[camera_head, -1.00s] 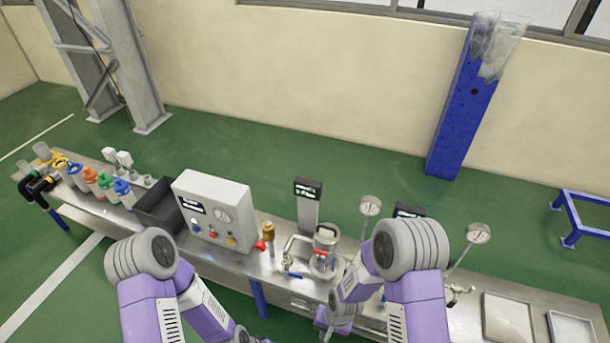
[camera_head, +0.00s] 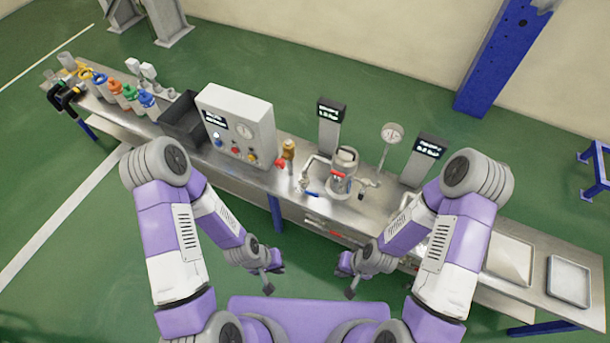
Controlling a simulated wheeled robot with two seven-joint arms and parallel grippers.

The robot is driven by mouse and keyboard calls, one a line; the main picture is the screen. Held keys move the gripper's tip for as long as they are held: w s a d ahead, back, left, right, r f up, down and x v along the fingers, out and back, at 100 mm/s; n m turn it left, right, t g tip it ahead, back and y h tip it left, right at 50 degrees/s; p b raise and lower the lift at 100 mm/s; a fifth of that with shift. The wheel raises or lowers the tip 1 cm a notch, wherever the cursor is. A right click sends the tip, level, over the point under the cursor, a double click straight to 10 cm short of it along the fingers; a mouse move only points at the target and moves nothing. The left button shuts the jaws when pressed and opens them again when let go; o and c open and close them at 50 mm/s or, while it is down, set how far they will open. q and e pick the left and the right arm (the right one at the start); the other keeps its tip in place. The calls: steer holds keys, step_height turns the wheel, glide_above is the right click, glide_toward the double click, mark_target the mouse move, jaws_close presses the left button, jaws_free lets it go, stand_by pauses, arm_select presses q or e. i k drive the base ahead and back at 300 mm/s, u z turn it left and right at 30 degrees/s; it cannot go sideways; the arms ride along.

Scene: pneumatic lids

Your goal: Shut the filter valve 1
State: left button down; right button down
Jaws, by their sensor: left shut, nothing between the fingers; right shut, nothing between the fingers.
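A metal filter vessel (camera_head: 345,170) stands on the steel bench, with a red handle (camera_head: 338,175) on its front. A blue lever (camera_head: 311,194) sits on the pipework to its left, and a red knob (camera_head: 280,163) is further left beside a brass fitting (camera_head: 289,150). No label shows which is filter valve 1, and the lever positions are too small to tell. My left gripper (camera_head: 270,285) is shut and empty in front of the bench. My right gripper (camera_head: 350,289) is shut and empty to its right, also short of the bench and apart from the valves.
A control box (camera_head: 238,120) and a dark bin (camera_head: 184,122) stand left of the vessel. Display posts (camera_head: 329,128) and a gauge (camera_head: 391,133) rise behind and beside it. Shallow trays (camera_head: 510,258) lie at the right. Floor in front of the bench's left part is clear.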

mark_target(312, 194)
steer(key=u, duration=0.75)
steer(key=i, duration=0.4)
steer(key=z, duration=1.95)
